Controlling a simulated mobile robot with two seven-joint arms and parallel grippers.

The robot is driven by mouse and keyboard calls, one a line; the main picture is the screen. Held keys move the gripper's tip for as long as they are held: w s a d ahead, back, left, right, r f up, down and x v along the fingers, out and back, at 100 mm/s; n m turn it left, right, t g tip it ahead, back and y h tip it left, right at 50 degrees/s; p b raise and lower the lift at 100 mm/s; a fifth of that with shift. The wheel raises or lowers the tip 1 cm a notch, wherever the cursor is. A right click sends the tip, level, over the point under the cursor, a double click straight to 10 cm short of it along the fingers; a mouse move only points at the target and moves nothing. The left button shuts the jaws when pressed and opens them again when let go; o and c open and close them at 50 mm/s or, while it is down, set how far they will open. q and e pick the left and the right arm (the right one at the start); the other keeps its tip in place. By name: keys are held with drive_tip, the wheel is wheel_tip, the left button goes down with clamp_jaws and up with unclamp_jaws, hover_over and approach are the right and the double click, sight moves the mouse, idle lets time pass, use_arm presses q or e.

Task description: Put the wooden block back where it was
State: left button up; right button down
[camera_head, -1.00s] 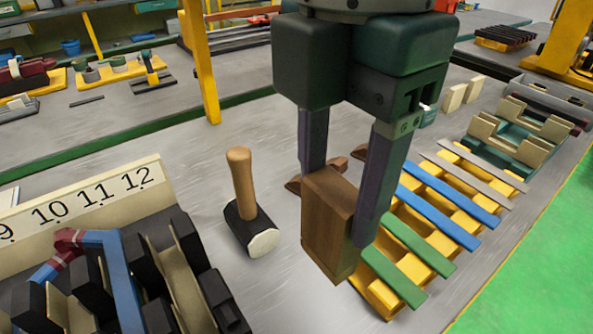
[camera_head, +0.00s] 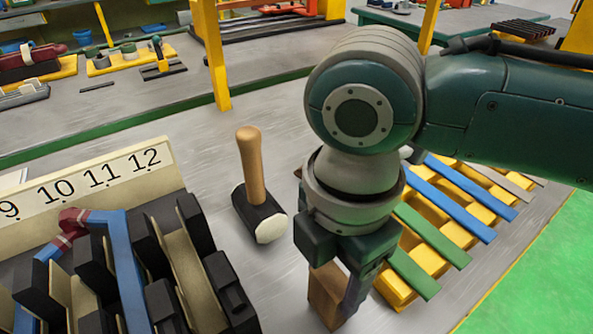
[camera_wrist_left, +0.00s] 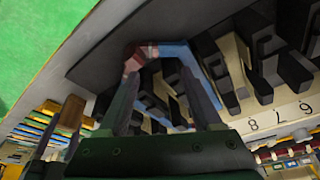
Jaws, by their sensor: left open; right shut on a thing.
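The brown wooden block (camera_head: 326,296) is between the fingers of my right gripper (camera_head: 338,292), low in the middle of the head view. The gripper is shut on it and points down, partly covering it. Whether the block touches the bench cannot be told. My left gripper is not in the head view. In the left wrist view, my left gripper (camera_wrist_left: 163,82) is open, its two fingers apart near a blue coil with a red-wrapped end (camera_wrist_left: 150,50). I see nothing clearly held there.
A mallet (camera_head: 258,213) stands head down, left of the block. The slotted stator with a numbered plate (camera_head: 95,182) fills the lower left. A yellow rack with green and blue strips (camera_head: 428,240) lies to the right. Bare grey bench (camera_head: 190,160) lies behind the mallet.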

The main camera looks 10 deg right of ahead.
drive_tip(key=c, duration=0.6)
unclamp_jaws()
drive_tip(key=shift+f, duration=0.2)
drive_tip(key=shift+c, duration=0.2)
drive_tip(key=o, duration=0.5)
drive_tip(key=shift+c, duration=0.2)
drive_tip(key=shift+r, duration=0.1)
